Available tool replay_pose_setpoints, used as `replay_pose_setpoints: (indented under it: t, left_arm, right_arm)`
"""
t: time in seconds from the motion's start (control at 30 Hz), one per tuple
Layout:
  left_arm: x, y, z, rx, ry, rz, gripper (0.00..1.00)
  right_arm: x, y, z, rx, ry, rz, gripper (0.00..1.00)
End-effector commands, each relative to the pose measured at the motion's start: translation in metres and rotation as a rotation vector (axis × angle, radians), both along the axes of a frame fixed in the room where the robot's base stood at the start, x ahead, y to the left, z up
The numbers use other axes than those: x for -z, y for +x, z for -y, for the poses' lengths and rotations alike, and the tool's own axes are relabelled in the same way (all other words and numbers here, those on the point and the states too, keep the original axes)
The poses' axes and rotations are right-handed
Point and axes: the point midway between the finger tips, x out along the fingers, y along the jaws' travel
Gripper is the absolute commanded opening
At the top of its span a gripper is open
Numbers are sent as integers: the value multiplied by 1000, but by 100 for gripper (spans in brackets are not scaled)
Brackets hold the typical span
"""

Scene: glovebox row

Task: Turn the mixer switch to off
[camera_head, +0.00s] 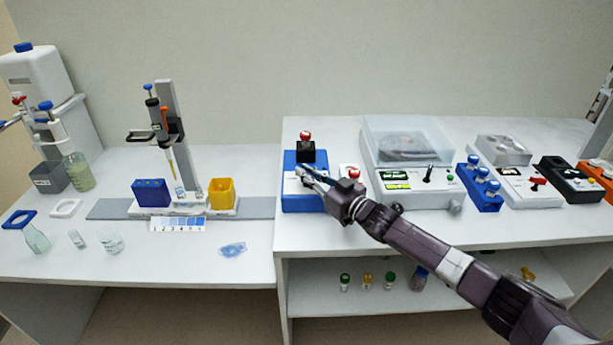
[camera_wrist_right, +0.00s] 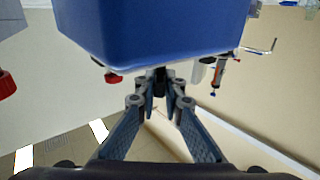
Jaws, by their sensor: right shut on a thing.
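The mixer is a blue box (camera_head: 290,203) at the left end of the raised bench, with a black top holder and a red-capped item (camera_head: 305,137) standing in it. My right gripper (camera_head: 304,173) reaches in from the right, its fingertips at the pale front panel of the mixer. Its fingers are closed together on the small mixer switch, which they hide. In the right wrist view, the blue mixer body (camera_wrist_right: 155,30) fills the top and the fingertips (camera_wrist_right: 160,76) meet at its edge. The switch's position cannot be read. My left gripper is not in view.
Just right of the mixer, partly behind my gripper, is a red-topped item (camera_head: 354,173). Further right stand a clear-lidded centrifuge (camera_head: 410,140), a blue tube rack (camera_head: 480,187) and other switch boxes. A pipette stand (camera_head: 165,130) is on the lower bench left.

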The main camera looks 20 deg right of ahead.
Motion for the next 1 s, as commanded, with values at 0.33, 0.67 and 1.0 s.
replay_pose_setpoints:
  t: [0.33, 0.67, 1.0]
  left_arm:
    - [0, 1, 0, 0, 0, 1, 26]
    - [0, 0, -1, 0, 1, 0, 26]
    - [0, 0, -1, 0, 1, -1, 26]
  right_arm:
    - [-6, 1, -1, -2, 4, 8, 14]
    - [-1, 1, 1, 1, 1, 2, 26]
    - [1, -26, 13, 1, 0, -2, 26]
